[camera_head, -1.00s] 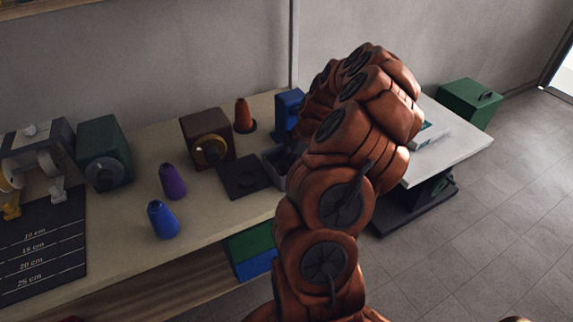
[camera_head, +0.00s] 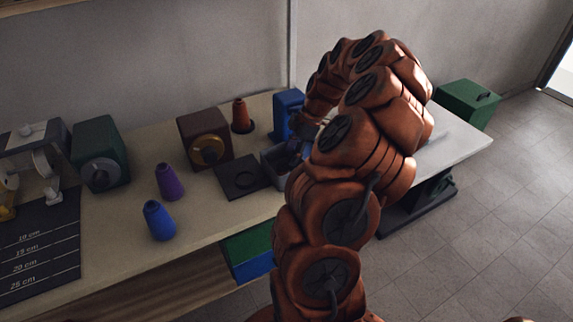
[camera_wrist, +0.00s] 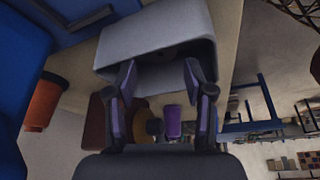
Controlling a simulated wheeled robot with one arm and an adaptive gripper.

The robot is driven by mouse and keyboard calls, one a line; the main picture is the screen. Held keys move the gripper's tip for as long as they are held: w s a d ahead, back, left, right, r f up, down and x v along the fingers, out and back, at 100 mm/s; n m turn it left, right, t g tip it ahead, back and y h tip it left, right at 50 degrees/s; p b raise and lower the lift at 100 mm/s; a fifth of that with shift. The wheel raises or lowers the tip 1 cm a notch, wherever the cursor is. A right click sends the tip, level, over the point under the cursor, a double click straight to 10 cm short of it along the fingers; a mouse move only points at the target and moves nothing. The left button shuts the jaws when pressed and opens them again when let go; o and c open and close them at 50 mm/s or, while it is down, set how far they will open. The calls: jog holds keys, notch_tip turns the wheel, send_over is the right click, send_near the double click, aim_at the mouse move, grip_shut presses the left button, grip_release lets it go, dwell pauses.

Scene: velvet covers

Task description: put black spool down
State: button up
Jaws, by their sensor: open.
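My gripper (camera_wrist: 160,78) is open, and its two fingers with purple pads are spread apart in the wrist view. No spool shows between them. The fingertips are at the open mouth of a grey bin (camera_wrist: 155,32), whose inside is dark. The grey bin also shows in the head view (camera_head: 273,167), partly behind my arm. I cannot make out a black spool in either view; the inside of the bin is mostly hidden.
An orange cone (camera_head: 242,116), a purple cone (camera_head: 170,182) and a blue cone (camera_head: 159,221) stand on the table. A blue box (camera_head: 287,110) is behind the bin. A brown box (camera_head: 198,130) stands left.

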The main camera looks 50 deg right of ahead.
jog(key=b+v, duration=0.1)
jog(key=v, duration=0.5)
jog(key=shift+d+r, duration=0.1)
jog(key=shift+r, duration=0.15)
jog(key=a+r+m+g, duration=0.1)
jog(key=a+r, duration=0.2)
jog(key=a, duration=1)
jog(key=a+r+m+g, duration=0.1)
jog(key=a+r, duration=0.2)
jog(key=a, duration=1.1)
jog(key=s+a+f+m+g+h, duration=0.1)
jog(key=s+a+m, duration=0.3)
jog(key=s, duration=0.6)
jog(key=s+a+f+m+g+h, duration=0.1)
jog(key=s+a+f+m, duration=0.3)
jog(key=s, duration=0.6)
jog(key=shift+s+a+g+h, duration=0.35)
jog(key=shift+a+h, duration=0.35)
jog(key=shift+a, duration=0.15)
jog(key=shift+f, duration=0.1)
notch_tip(320, 180, up, 4)
jog(key=p, duration=0.3)
jog(key=shift+f, duration=0.2)
